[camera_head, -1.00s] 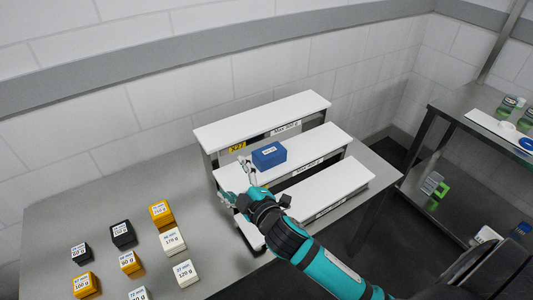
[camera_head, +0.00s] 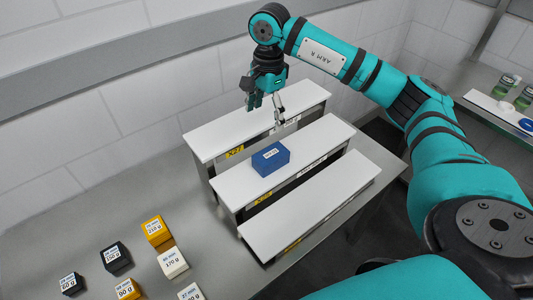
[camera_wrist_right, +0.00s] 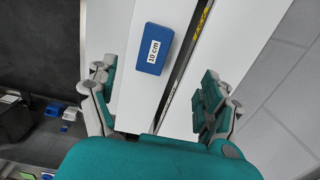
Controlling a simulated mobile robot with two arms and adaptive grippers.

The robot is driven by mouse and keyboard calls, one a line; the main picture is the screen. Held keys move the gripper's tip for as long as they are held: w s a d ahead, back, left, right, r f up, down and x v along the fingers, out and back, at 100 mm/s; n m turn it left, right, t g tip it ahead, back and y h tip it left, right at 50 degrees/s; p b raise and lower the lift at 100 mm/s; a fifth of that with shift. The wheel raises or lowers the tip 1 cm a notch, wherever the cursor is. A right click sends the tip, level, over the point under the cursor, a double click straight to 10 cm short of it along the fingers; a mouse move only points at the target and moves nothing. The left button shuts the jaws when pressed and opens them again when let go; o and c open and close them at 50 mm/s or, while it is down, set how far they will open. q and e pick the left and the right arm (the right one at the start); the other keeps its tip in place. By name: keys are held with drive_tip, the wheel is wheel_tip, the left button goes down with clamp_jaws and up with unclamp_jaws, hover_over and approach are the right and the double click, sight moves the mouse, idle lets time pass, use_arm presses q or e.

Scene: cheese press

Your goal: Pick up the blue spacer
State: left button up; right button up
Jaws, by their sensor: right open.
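The blue spacer (camera_head: 270,158) is a blue block with a white label on top. It lies on the middle white shelf (camera_head: 318,139) of the stepped rack. In the right wrist view the blue spacer (camera_wrist_right: 153,48) has a label reading 10 cm and lies ahead of and between the open fingers. My right gripper (camera_head: 266,112) is open and empty, above the rear shelf and behind the spacer in the head view. It also shows in the right wrist view (camera_wrist_right: 158,108), apart from the spacer. My left gripper is not in view.
Several labelled orange, black and white blocks (camera_head: 154,231) stand on the steel table (camera_head: 205,225) at the left. The front shelf (camera_head: 310,205) and rear shelf (camera_head: 222,133) are bare. A side rack (camera_head: 485,118) with green-filled jars is at the right.

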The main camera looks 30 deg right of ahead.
sight(271, 153)
drive_tip(key=f, duration=0.3)
drive_tip(key=f+p, duration=0.1)
drive_tip(key=f, duration=0.3)
drive_tip(key=d+f+p, duration=0.1)
drive_tip(key=f, duration=0.3)
drive_tip(key=shift+s, duration=0.15)
drive_tip(key=f+p, duration=0.1)
drive_tip(key=f, duration=0.4)
drive_tip(key=shift+s+d+f+p, duration=0.1)
drive_tip(key=shift+s+f+p, duration=0.1)
drive_tip(key=shift+p, duration=0.2)
drive_tip(key=shift+f, duration=0.25)
drive_tip(key=c, duration=1.3)
drive_tip(key=shift+r, duration=0.15)
drive_tip(key=shift+c, duration=0.2)
